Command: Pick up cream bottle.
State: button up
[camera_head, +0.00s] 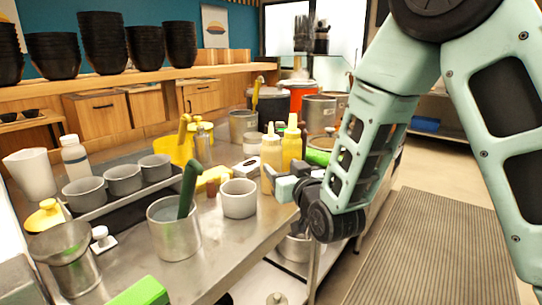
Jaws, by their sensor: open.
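A white bottle (75,158) stands far left, behind the row of grey cups; I cannot tell for certain which bottle is the cream bottle. My gripper (270,179) is in front of the squeeze bottles, at the counter's right edge, pointing left. It is open and holds nothing that I can see. It overlaps the cream-coloured bottle's lower part in the picture, so I cannot tell whether they touch.
A white cup (239,198) stands just left of my gripper. A steel pot (174,228) with a dark green handle stands nearer. Several grey cups (124,180) sit in a tray at left. Steel containers (319,113) crowd the back. Open floor lies right.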

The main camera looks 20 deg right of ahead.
aim_at(275, 161)
jog(key=w, duration=0.5)
jog(key=shift+w+a+f, duration=0.1)
jog(key=shift+a, duration=0.15)
jog(key=shift+w+a+p, duration=0.15)
jog(key=shift+w+p, duration=0.5)
jog(key=shift+w, duration=2.05)
jog(key=shift+r, duration=0.2)
jog(key=c, duration=0.4)
